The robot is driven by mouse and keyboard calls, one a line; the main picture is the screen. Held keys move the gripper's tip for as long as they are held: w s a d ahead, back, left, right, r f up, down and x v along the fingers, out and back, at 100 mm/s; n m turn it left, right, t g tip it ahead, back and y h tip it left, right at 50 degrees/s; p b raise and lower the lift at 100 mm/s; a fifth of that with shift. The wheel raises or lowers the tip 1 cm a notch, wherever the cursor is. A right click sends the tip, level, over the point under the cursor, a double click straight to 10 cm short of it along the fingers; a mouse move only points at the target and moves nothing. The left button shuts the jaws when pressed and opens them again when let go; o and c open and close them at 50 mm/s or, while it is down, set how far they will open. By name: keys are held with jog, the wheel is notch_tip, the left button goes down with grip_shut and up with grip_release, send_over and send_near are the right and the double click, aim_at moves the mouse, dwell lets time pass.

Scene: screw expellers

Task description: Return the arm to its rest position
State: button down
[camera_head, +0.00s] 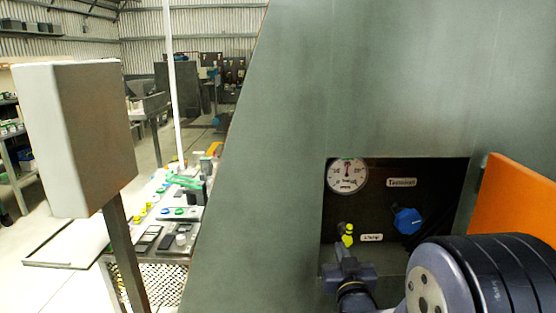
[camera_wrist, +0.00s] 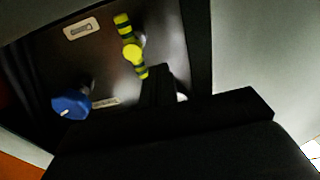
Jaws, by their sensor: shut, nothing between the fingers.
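My gripper (camera_head: 344,252) is at the lower edge of a dark recess in a large green-grey panel, in the head view. Its fingers are shut and hold nothing. In the wrist view its dark fingers (camera_wrist: 159,80) point up into the recess. The fingertips are close to a yellow-and-black handle (camera_wrist: 131,50), which also shows in the head view (camera_head: 347,236). Whether they touch it I cannot tell. My arm comes in from the lower right of the head view.
The recess holds a round pressure gauge (camera_head: 347,175) and a blue knob (camera_head: 407,220), also in the wrist view (camera_wrist: 70,104). An orange panel (camera_head: 520,205) stands at right. A grey box on a post (camera_head: 78,140) and a workbench (camera_head: 165,230) are at left.

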jog(key=s+b, duration=0.1)
jog(key=s, duration=0.4)
jog(key=shift+f, duration=0.15)
